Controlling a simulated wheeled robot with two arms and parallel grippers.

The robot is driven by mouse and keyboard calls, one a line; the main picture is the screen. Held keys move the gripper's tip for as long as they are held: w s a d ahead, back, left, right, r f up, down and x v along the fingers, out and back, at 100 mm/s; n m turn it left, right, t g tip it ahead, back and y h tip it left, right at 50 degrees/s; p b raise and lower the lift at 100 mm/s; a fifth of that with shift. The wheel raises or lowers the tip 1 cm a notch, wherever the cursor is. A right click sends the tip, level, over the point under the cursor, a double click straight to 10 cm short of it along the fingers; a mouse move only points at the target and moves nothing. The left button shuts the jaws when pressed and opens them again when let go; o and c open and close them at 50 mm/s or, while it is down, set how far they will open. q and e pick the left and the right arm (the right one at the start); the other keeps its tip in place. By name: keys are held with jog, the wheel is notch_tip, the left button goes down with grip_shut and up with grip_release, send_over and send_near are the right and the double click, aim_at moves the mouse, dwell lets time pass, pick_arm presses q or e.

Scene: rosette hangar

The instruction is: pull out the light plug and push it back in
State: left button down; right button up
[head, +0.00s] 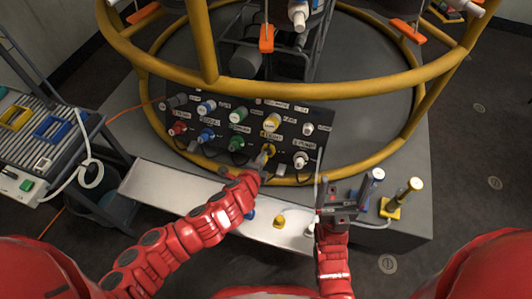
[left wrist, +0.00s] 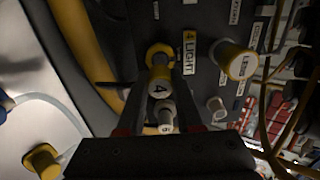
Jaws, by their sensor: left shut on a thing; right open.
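The light plug is yellow with a white end marked 4 (left wrist: 160,88). It sits at the yellow ring of its socket (left wrist: 160,53), beside the "4 LIGHT" label (left wrist: 189,52), on the dark panel (head: 222,112). I cannot tell how deep it sits. My left gripper (head: 264,160) is shut on this plug, one finger on each side of it in the left wrist view, and partly hides it in the head view. My right gripper (head: 337,192) is open and empty, in front of the panel's lower right corner.
Several coloured plugs, including a green one (head: 238,116) and a white one (head: 301,159), surround the light plug. A yellow guard rail (head: 290,90) curves above the panel. A pale shelf (head: 165,186) below holds a small yellow piece (head: 279,222).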

pick_arm(q)
jog(key=shift+p+v, duration=0.3)
jog(key=shift+v, duration=0.5)
jog(key=shift+f, duration=0.1)
jog(key=shift+x, duration=2.15)
jog(key=shift+w+d, duration=0.1)
jog(key=shift+w, duration=0.1)
jog(key=shift+w+f, duration=0.1)
jog(key=shift+w+d+f, duration=0.1)
jog(key=shift+w+d, duration=0.05)
jog(key=shift+w, duration=0.05)
dwell(0.8)
jog(key=c, duration=0.5)
grip_release()
